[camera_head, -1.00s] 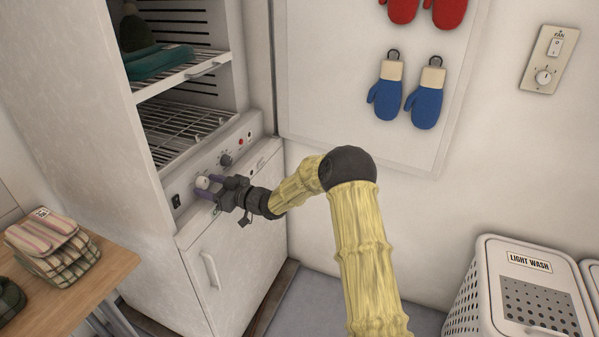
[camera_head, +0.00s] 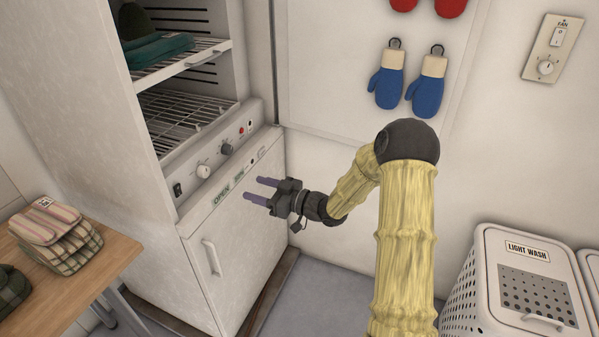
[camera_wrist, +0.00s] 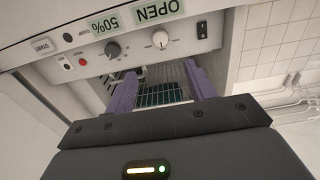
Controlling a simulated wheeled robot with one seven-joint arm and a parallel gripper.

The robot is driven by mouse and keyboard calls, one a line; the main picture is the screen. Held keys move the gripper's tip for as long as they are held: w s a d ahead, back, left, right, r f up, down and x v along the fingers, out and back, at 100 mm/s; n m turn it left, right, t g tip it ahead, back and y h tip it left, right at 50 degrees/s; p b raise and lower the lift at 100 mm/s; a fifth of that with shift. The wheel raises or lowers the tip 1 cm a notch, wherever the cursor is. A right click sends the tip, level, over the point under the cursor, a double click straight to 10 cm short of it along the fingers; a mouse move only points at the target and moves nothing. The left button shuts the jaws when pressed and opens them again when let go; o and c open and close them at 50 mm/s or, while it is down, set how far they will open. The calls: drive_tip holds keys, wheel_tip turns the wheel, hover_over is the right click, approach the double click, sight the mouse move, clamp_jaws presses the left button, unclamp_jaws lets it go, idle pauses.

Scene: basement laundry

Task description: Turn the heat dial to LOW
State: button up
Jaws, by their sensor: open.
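The control panel (camera_head: 215,160) of the white drying cabinet carries a white knob (camera_head: 203,171) and a dark knob (camera_head: 226,149). In the wrist view, upside down, the white knob (camera_wrist: 160,39) is by an OPEN label (camera_wrist: 160,10) and the dark knob (camera_wrist: 113,49) by a 50% label (camera_wrist: 106,24). No LOW mark is readable, and I cannot tell which knob is the heat dial or where either points. My gripper (camera_head: 258,190), with two purple fingers, is open and empty, in front of the cabinet's lower door and below the panel, apart from both knobs.
A black rocker switch (camera_head: 178,190) and a red light (camera_head: 241,131) are on the panel. Wire shelves (camera_head: 185,118) hold a hat and green cloth above. A wooden table (camera_head: 100,262) with folded cloth stands left. A LIGHT WASH hamper (camera_head: 480,290) stands right. A fan control (camera_head: 552,47) is on the wall.

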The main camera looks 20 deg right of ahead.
drive_tip(key=s+d+r+m+g+h+p, duration=0.3)
drive_tip(key=s+d+r+m+h+p, duration=0.3)
drive_tip(key=s+r+h+p, duration=0.5)
drive_tip(key=d+r+h+p, duration=0.1)
drive_tip(key=d+h+p, duration=0.1)
drive_tip(key=p, duration=0.1)
drive_tip(key=shift+m, duration=0.3)
drive_tip(key=shift+d+r, duration=0.1)
drive_tip(key=s+r+m+g+p, duration=0.2)
drive_tip(key=s+r+p, duration=0.2)
drive_tip(key=s, duration=0.4)
drive_tip(key=s+r+m+g+h+p, duration=0.1)
drive_tip(key=s+r+g+p, duration=0.2)
drive_tip(key=s, duration=0.5)
drive_tip(key=shift+s+r+m+p, duration=0.35)
drive_tip(key=shift+r+m+p, duration=0.1)
drive_tip(key=shift+r, duration=0.5)
